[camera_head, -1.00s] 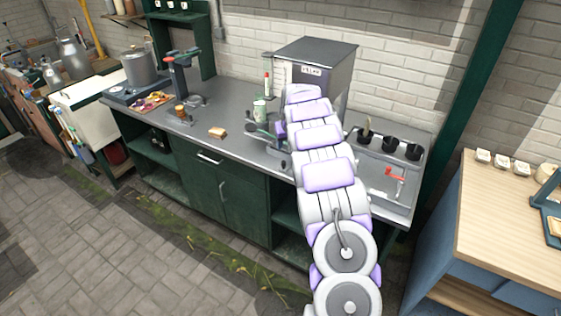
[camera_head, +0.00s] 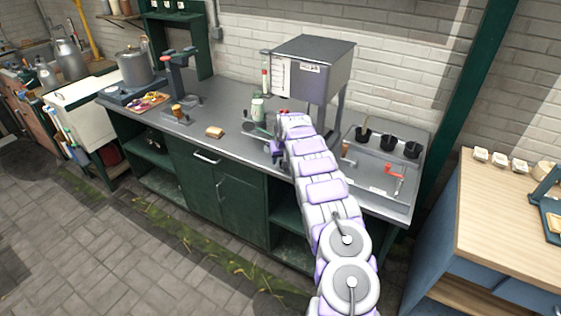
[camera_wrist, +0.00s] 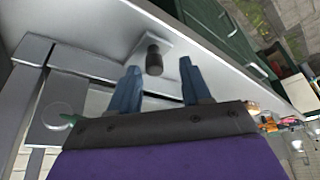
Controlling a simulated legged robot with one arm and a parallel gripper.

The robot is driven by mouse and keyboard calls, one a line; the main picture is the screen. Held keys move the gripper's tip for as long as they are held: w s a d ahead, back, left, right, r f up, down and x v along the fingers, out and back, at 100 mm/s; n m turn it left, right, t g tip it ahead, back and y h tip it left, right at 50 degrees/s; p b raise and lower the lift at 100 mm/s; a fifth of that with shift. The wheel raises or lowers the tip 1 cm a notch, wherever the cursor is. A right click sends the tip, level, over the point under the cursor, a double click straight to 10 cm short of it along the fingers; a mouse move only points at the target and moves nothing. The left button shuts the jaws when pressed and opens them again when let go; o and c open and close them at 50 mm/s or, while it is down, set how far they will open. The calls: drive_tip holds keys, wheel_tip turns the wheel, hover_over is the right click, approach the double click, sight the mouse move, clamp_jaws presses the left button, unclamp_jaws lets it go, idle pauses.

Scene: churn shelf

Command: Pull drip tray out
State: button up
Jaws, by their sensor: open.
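In the wrist view, my gripper (camera_wrist: 160,66) is open, its two blue fingers spread. A short dark knob (camera_wrist: 154,60) shows between the fingertips, apart from both as seen here. The knob stands on a pale grey plate (camera_wrist: 180,46), which looks like the drip tray, though I cannot be sure. In the head view, my gripper (camera_head: 277,152) is low at the counter's front edge, in front of the grey box-shaped machine (camera_head: 318,62) on legs. My arm hides most of the space under the machine, so the tray cannot be made out there.
A pale green-white container (camera_head: 257,109) and a small tan block (camera_head: 214,132) are on the grey counter (camera_head: 235,105) left of my gripper. Paved floor in front is open.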

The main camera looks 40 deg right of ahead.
drive_tip(key=shift+w+d+f, duration=0.1)
drive_tip(key=shift+d+f, duration=0.6)
drive_tip(key=shift+f, duration=0.05)
drive_tip(key=shift+a+r, duration=0.2)
drive_tip(key=shift+a, duration=0.35)
drive_tip(key=c, duration=0.3)
drive_tip(key=shift+d, duration=0.2)
clamp_jaws()
